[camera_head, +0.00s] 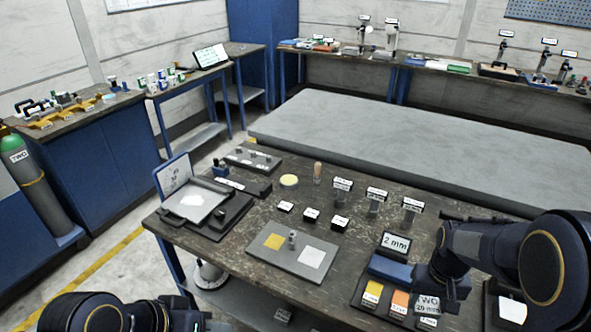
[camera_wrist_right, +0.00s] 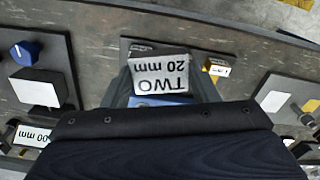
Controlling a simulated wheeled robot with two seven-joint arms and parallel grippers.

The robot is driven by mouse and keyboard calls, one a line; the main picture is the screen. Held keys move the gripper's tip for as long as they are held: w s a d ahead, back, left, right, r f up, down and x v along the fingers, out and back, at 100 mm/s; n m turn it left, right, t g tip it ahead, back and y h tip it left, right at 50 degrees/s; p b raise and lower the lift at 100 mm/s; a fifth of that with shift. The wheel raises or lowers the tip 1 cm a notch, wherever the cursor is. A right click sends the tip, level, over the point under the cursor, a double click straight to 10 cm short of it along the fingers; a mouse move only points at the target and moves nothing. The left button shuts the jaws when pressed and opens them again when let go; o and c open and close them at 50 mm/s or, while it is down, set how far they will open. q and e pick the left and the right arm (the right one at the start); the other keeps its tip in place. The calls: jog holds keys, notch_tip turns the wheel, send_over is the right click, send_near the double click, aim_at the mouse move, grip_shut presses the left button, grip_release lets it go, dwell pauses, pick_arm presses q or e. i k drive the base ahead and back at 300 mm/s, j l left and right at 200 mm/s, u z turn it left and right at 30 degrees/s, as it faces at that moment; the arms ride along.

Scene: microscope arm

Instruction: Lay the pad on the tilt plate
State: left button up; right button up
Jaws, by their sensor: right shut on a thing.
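My right gripper (camera_head: 428,286) is over the front right of the workbench. In the right wrist view it (camera_wrist_right: 161,92) is shut on a small block (camera_wrist_right: 160,75) labelled "TWO 20 mm", seen upside down between the fingers. The same label (camera_head: 427,303) shows in the head view. A grey plate (camera_head: 268,258) with a yellow square (camera_head: 274,241) and a white square (camera_head: 311,257) lies mid-bench. A dark plate with a blue knob (camera_wrist_right: 25,50) and a white square (camera_wrist_right: 38,90) shows in the wrist view. I cannot tell which is the pad or tilt plate. My left gripper (camera_head: 188,320) is cut off; its fingers are hidden.
A "2 mm" sign (camera_head: 396,243), a blue block (camera_head: 390,268) and coloured samples (camera_head: 399,301) lie near my right gripper. Several labelled pieces stand behind the grey plate.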

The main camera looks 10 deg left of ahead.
aim_at(202, 193)
jog(key=i+j, duration=0.1)
jog(key=j, duration=0.45)
jog(key=i+j, duration=0.1)
jog(key=j, duration=0.4)
jog(key=i+j, duration=0.1)
jog(key=j, duration=0.45)
jog(key=i+j, duration=0.1)
jog(key=j, duration=0.45)
jog(key=i+j, duration=0.1)
jog(key=j, duration=0.45)
jog(key=i+j+u, duration=0.1)
jog(key=j, duration=0.4)
jog(key=i+j, duration=0.4)
jog(key=j, duration=0.15)
jog(key=i+j, duration=0.45)
jog(key=j, duration=0.15)
